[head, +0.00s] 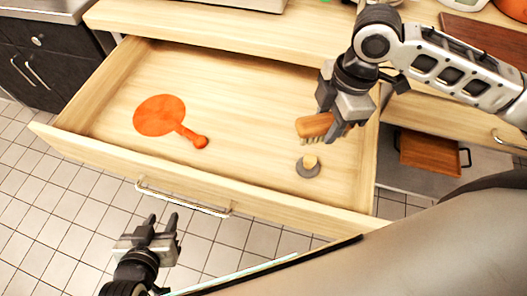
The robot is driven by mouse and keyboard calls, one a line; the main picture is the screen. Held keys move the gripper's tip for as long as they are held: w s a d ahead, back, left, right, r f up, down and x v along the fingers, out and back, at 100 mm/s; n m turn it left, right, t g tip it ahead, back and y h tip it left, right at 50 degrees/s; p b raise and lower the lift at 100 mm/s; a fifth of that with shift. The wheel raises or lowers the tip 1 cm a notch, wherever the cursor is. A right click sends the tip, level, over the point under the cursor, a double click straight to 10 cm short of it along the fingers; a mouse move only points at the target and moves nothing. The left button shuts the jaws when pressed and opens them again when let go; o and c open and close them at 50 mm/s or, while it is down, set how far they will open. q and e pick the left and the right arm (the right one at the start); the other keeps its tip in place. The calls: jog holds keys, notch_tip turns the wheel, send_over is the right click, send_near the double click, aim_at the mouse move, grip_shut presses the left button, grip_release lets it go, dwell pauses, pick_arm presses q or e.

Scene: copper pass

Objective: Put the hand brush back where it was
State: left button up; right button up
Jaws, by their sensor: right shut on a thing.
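The hand brush (316,127) has a brown wooden body with bristles below. My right gripper (338,122) is shut on it and holds it over the right part of the open drawer (250,95). Part of the brush is hidden behind the fingers. My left gripper (160,228) is open and empty, in front of the drawer and over the tiled floor.
An orange paddle-shaped object (160,115) lies in the left part of the drawer. A small grey disc with a tan knob (308,167) lies below the brush. The drawer's middle is clear. A brown board (430,155) with dark handles is at right.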

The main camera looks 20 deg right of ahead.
jog(key=n, duration=0.1)
jog(key=f+n, duration=0.1)
jog(key=shift+s+d+f+n, duration=0.2)
jog(key=shift+s+d+n, duration=0.1)
jog(key=shift+s, duration=0.1)
jog(key=shift+a+f+g, duration=0.15)
jog(key=shift+g, duration=0.15)
jog(key=shift+n, duration=0.3)
jog(key=w+a+f, duration=0.4)
jog(key=a, duration=0.1)
jog(key=w+a+f, duration=0.5)
jog(key=shift+f+b, duration=0.2)
jog(key=shift+b, duration=0.15)
jog(key=shift+w+a+f, duration=0.1)
jog(key=shift+f, duration=1.65)
jog(key=shift+f, duration=0.15)
jog(key=o, duration=1)
